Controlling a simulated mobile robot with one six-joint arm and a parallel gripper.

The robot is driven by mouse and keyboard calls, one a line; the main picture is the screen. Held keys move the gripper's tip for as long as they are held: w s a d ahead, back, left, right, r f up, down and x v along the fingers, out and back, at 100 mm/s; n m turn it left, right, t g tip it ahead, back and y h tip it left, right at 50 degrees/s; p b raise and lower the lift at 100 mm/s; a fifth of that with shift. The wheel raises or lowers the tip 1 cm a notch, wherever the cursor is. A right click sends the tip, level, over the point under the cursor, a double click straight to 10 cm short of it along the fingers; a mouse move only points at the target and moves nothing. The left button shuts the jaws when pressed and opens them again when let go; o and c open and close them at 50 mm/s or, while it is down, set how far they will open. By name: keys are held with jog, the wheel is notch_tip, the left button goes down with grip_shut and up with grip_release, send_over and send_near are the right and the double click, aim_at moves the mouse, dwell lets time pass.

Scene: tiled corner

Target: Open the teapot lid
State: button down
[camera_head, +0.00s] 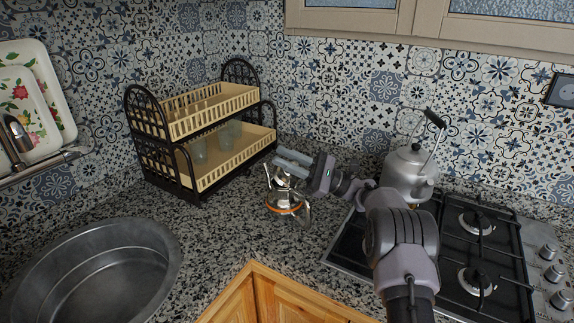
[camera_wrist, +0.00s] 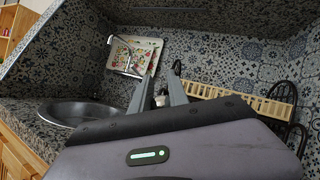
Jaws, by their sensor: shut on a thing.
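A small shiny teapot (camera_head: 287,205) with an orange band stands on the granite counter, left of the stove. Its handle is on the right side. My gripper (camera_head: 282,159) is directly above the teapot, its two pale fingers pointing left. The fingers are shut on the teapot lid (camera_head: 282,180) at its top. In the wrist view a small bright piece of the lid (camera_wrist: 160,99) shows between the fingers (camera_wrist: 159,82). The fingers and gripper body hide most of it there. I cannot tell whether the lid is seated or lifted clear of the rim.
A two-tier dish rack (camera_head: 185,165) with glasses stands behind left of the teapot. A large kettle (camera_head: 408,178) sits on the gas stove (camera_head: 455,285) to the right. A round sink (camera_head: 172,262) is front left. The counter left of the teapot is clear.

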jog(key=shift+w, duration=0.1)
jog(key=c, duration=1.3)
grip_release()
jog(key=shift+o, duration=0.2)
jog(key=s+d+r+p, duration=0.1)
jog(key=s+r, duration=0.1)
jog(key=s, duration=0.6)
jog(key=s+d+r+p, duration=0.1)
jog(key=s+r+p, duration=0.1)
jog(key=s, duration=0.6)
jog(key=shift+r, duration=0.5)
